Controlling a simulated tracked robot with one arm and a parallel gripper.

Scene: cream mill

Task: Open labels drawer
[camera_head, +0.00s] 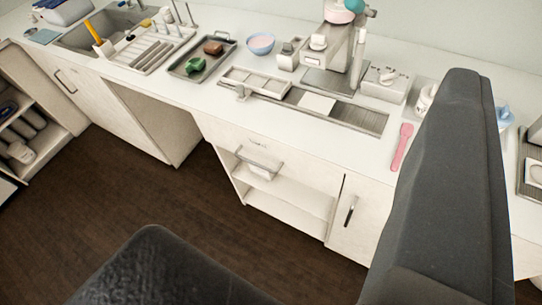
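A cream drawer front (232,141) sits under the counter near the middle of the view. It carries a small dark label too small to read. A metal bar handle (259,167) projects from it. The drawer looks shut, above an open shelf. The two dark fingers of my gripper (308,155) show large in the foreground, one at the bottom left and one at the right. They are wide apart with nothing between them. The drawer and handle appear between them, farther off, and neither finger appears to touch them. The right finger hides part of the counter and cabinet.
The white counter (215,100) holds a machine (340,55), a tray (203,60), a blue bowl (261,43) and a pink spatula (402,147). A door with a vertical handle (351,211) is right of the shelf (290,190). The dark floor (190,220) in front is clear.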

